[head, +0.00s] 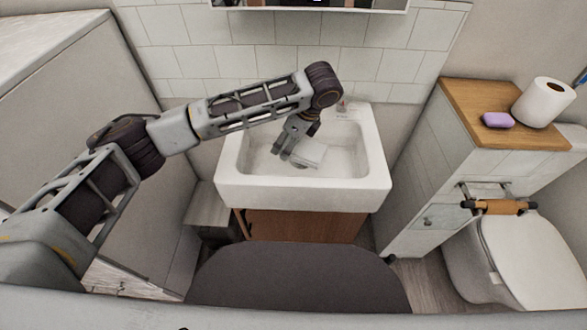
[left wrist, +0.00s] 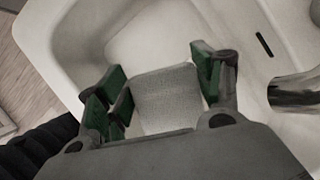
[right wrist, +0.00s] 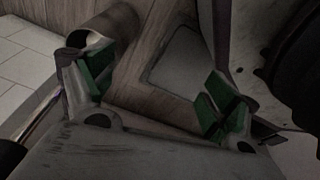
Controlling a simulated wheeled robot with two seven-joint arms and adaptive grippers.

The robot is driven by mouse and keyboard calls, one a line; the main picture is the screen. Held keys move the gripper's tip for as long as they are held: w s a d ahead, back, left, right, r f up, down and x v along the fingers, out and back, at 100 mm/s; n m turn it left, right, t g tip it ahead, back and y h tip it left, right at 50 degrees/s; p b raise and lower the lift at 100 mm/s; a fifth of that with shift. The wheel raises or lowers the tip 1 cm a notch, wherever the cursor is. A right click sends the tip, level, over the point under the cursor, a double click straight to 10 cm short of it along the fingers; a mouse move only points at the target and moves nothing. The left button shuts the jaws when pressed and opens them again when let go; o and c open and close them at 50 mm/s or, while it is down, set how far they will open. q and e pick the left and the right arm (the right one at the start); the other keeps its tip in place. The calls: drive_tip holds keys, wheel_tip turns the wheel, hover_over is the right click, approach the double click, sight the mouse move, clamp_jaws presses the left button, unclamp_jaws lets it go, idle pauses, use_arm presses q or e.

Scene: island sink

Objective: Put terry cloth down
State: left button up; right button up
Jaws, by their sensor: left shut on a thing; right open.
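The terry cloth (head: 309,153) is a small light-grey folded square. In the head view it is inside the white sink basin (head: 228,165). My left gripper (head: 292,158) reaches down into the basin and is shut on the cloth. In the left wrist view the cloth (left wrist: 168,96) sits between the green-padded fingers of the left gripper (left wrist: 160,88), with the basin around it. Whether the cloth touches the basin floor I cannot tell. My right gripper (right wrist: 155,95) shows only in the right wrist view, open, with no object between its fingers.
A metal faucet (left wrist: 295,92) stands close to the left gripper. A wooden-topped cabinet (head: 468,112) at the right holds a purple soap (head: 497,120) and a paper roll (head: 543,102). A toilet (head: 517,258) stands in front of it. Bare basin shows around the cloth.

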use_arm(q)
drive_tip(key=shift+f+b, duration=0.4)
drive_tip(key=shift+f, duration=2.25)
use_arm(e)
drive_tip(key=shift+w+a+r, duration=0.3)
drive_tip(key=shift+r, duration=0.2)
drive_tip(key=shift+w+a+r, duration=0.25)
drive_tip(key=shift+w+r, duration=0.05)
drive_tip(key=shift+r, duration=0.2)
use_arm(q)
drive_tip(key=shift+f, duration=0.1)
drive_tip(key=shift+f, duration=0.25)
drive_tip(key=shift+f+b, duration=0.4)
drive_tip(key=shift+f, duration=1.2)
drive_tip(key=o, duration=1)
use_arm(e)
drive_tip(key=shift+w+a+r, duration=0.3)
drive_tip(key=shift+w+r, duration=0.25)
drive_tip(key=shift+r, duration=0.2)
